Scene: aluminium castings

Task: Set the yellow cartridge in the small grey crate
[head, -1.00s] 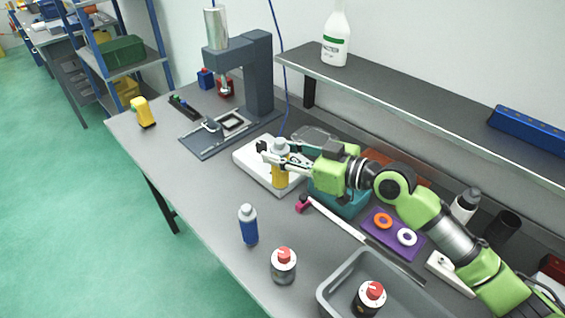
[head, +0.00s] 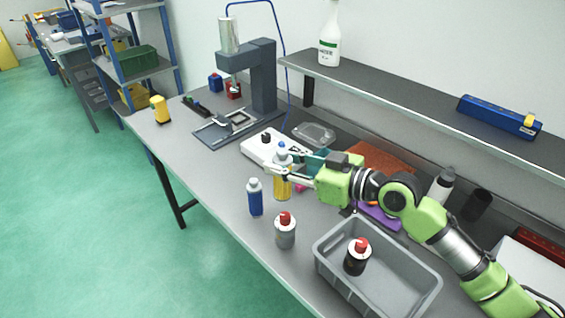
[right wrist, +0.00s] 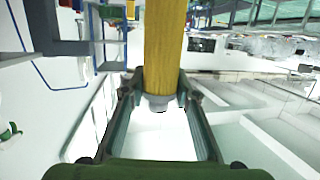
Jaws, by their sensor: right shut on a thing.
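The yellow cartridge (head: 283,187) is upright with a grey top. My right gripper (head: 281,169) is shut on its upper part; in the right wrist view the cartridge (right wrist: 165,45) stands between the two fingers. The small grey crate (head: 402,285) lies to the right and nearer the front of the bench, apart from the cartridge. A black canister with a red cap (head: 357,260) stands inside the crate, toward its left end. The crate's right part looks free. My left gripper is not in view.
A blue bottle (head: 255,199) and a grey red-capped canister (head: 285,234) stand near the front edge, close to the held cartridge. A white device (head: 262,150) and a press (head: 262,85) lie behind. A shelf (head: 400,97) runs above the bench's back.

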